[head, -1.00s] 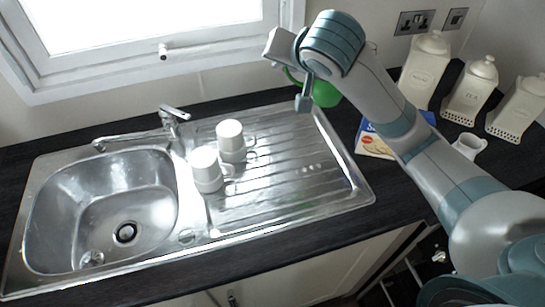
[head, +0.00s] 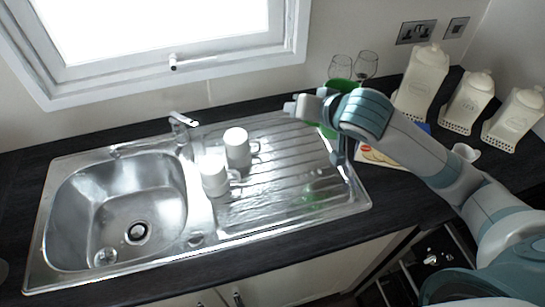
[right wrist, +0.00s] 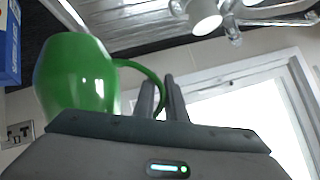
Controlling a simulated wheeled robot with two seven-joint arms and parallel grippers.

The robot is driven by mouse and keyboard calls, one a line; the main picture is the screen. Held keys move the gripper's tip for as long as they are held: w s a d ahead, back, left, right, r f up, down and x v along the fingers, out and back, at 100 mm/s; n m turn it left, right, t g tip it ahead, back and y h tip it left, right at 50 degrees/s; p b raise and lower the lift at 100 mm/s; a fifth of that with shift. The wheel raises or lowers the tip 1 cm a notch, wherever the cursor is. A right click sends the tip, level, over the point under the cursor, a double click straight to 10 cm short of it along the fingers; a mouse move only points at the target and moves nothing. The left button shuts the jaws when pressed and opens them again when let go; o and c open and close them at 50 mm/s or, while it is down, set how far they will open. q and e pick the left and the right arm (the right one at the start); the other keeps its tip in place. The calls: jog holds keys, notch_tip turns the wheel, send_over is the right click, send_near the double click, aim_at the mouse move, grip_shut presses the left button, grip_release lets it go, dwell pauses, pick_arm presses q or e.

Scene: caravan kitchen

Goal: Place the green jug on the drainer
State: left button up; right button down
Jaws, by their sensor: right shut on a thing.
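The green jug (head: 342,85) is partly hidden behind my right arm in the head view. In the right wrist view the jug (right wrist: 75,78) shows with its handle running to my fingers. My right gripper (head: 298,105) is shut on the handle; its fingers also show in the right wrist view (right wrist: 165,97). The jug is held near the back right part of the ridged steel drainer (head: 275,195), with a green reflection on the metal. I cannot tell its exact height. My left gripper is not in view.
Two white mugs (head: 238,149) (head: 213,176) stand on the drainer's left side. The sink bowl (head: 115,210) and tap (head: 183,120) are further left. Wine glasses (head: 366,65), white canisters (head: 423,80) and a small white jug (head: 465,153) are at right. The drainer's middle and front are clear.

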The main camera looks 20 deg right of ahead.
jog(key=s+a+f+n+g+y+p, duration=0.1)
jog(key=s+p, duration=0.4)
jog(key=s, duration=0.6)
jog(key=f+n+y, duration=0.1)
jog(key=n+y, duration=0.1)
jog(key=shift+n+p, duration=0.3)
jog(key=shift+p, duration=0.1)
jog(key=shift+a+f, duration=0.1)
jog(key=s+a+b+x, duration=0.1)
jog(key=a+b+x, duration=0.2)
jog(key=b+x, duration=0.6)
jog(key=x, duration=0.3)
jog(key=shift+w+a, duration=0.2)
jog(key=shift+w, duration=0.15)
